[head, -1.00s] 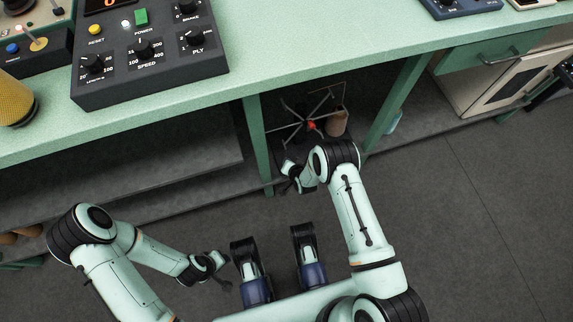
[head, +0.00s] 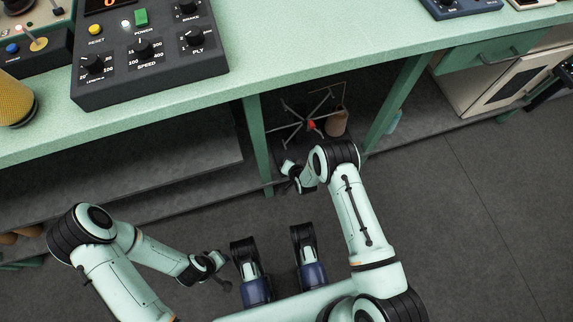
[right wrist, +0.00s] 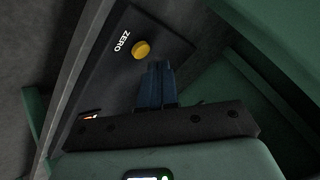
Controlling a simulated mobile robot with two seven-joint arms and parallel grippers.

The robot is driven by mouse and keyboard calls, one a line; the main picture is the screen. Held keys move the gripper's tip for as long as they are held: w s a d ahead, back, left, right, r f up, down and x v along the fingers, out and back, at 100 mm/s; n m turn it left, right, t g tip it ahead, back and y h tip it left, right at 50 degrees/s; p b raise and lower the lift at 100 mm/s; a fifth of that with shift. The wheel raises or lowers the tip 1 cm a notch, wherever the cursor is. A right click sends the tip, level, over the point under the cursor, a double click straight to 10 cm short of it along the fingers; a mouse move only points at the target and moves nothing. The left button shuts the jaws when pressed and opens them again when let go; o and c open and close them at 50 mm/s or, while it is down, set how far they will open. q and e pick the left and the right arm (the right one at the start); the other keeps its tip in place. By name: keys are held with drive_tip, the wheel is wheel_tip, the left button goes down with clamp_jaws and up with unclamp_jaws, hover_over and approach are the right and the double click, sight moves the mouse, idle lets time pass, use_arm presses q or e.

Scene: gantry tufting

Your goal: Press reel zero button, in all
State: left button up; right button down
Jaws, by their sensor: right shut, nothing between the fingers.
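The yellow reel zero button (right wrist: 141,49) sits on a dark panel (right wrist: 98,72) beside the white word ZERO in the right wrist view. My right gripper (right wrist: 159,66) is shut and empty, its dark blue fingertips close beside the button; I cannot tell whether they touch it. In the head view my right gripper (head: 291,177) is low, in front of the space under the bench, and the button is not visible there. A reel with thin spokes and a red hub (head: 310,125) stands under the bench. My left gripper (head: 222,271) hangs low; its jaws are too small to read.
The green bench top (head: 300,50) is above, with a dark control box (head: 150,85) carrying knobs and a yellow RESET button. A green bench leg (head: 257,145) and another (head: 395,105) flank the reel space. A brown cylinder (head: 337,122) stands by the reel.

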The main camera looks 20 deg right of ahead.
idle(0.5)
drive_tip(key=shift+f+b, duration=0.4)
drive_tip(key=shift+f, duration=0.05)
drive_tip(key=shift+f+b, duration=0.35)
drive_tip(key=shift+f, duration=0.05)
idle(0.5)
idle(0.3)
drive_tip(key=shift+r+p, duration=0.65)
drive_tip(key=shift+r, duration=0.2)
drive_tip(key=shift+r+p, duration=1.7)
drive_tip(key=shift+r, duration=0.9)
drive_tip(key=shift+f, duration=0.1)
